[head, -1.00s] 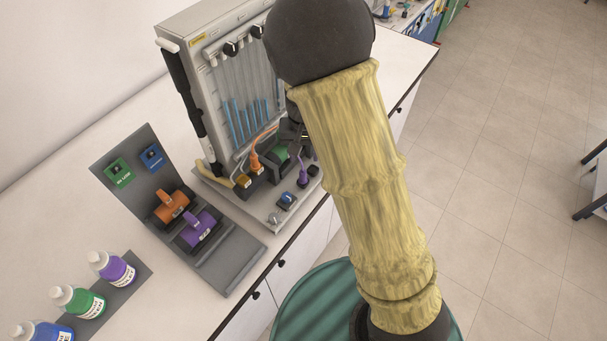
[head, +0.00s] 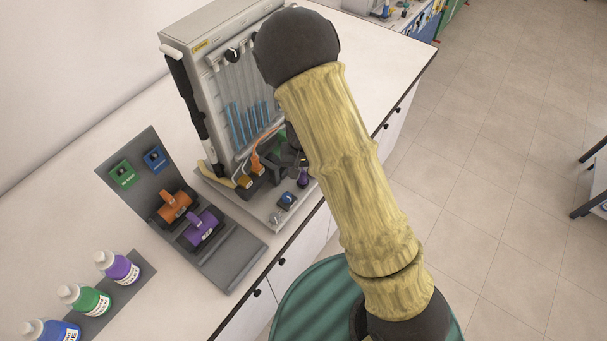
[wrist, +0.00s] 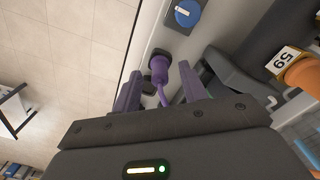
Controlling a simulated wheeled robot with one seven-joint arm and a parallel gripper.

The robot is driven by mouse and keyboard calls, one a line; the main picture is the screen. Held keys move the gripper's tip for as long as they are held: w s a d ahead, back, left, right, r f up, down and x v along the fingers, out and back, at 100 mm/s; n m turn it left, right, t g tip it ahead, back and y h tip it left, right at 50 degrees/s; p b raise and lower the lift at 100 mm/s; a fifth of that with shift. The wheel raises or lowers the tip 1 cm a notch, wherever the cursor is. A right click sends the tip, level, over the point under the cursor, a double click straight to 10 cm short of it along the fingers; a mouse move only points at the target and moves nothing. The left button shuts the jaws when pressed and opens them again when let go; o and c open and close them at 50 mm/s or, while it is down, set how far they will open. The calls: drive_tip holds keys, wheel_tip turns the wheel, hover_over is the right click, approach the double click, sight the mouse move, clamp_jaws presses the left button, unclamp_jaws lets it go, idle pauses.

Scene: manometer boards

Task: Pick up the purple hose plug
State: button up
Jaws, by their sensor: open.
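The purple hose plug (wrist: 159,66) sits in a dark socket on the grey base of the manometer board, with a thin purple hose running from it toward my gripper. In the wrist view my gripper (wrist: 160,82) is open, with one purple-tinted finger on each side of the plug and hose. The fingertips reach about the plug's level; no contact is clear. In the head view the plug (head: 303,178) shows just below my gripper (head: 293,158), which is mostly hidden by my arm.
An orange plug (head: 256,163) with its hose stands left of the purple one. A blue knob (head: 287,198) is on the base in front. A grey stand (head: 225,265) holds orange and purple handled pieces. Several bottles (head: 119,268) stand at lower left.

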drive_tip(key=shift+f, duration=0.85)
clamp_jaws()
